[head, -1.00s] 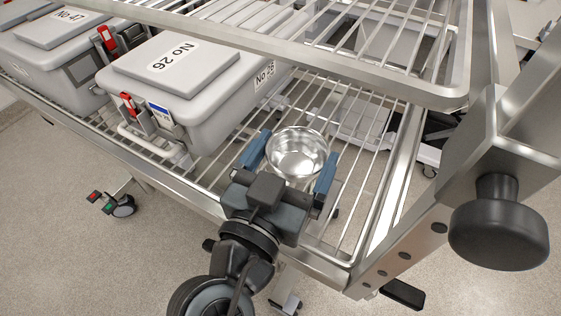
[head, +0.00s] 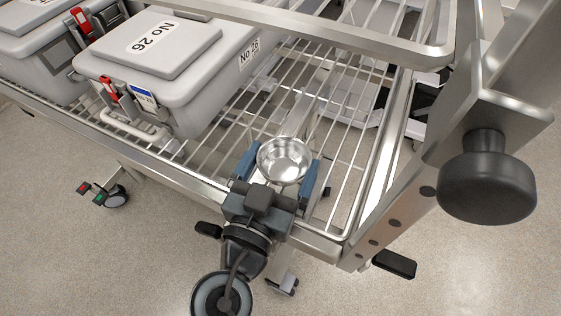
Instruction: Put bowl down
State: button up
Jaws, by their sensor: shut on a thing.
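A shiny round metal bowl (head: 284,161) is between the two blue fingers of my gripper (head: 276,172) in the head view. The bowl looks upright, with its open top facing up. My gripper is shut on it over the front part of the wire shelf (head: 345,150). Whether the bowl's base touches the shelf wires cannot be told, as its underside is hidden.
A grey lidded box marked No 26 (head: 165,75) stands on the shelf to the left, with another grey box (head: 35,50) beyond it. An upper rack (head: 330,36) overhangs the back. A black knob (head: 487,178) on a metal post is at right. Wires right of the bowl are clear.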

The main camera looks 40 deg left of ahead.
jog(key=o, duration=0.6)
jog(key=shift+f, duration=0.15)
jog(key=shift+o, duration=0.6)
jog(key=shift+r+p, duration=0.35)
jog(key=shift+p, duration=0.05)
jog(key=b+v, duration=0.3)
jog(key=v, duration=0.9)
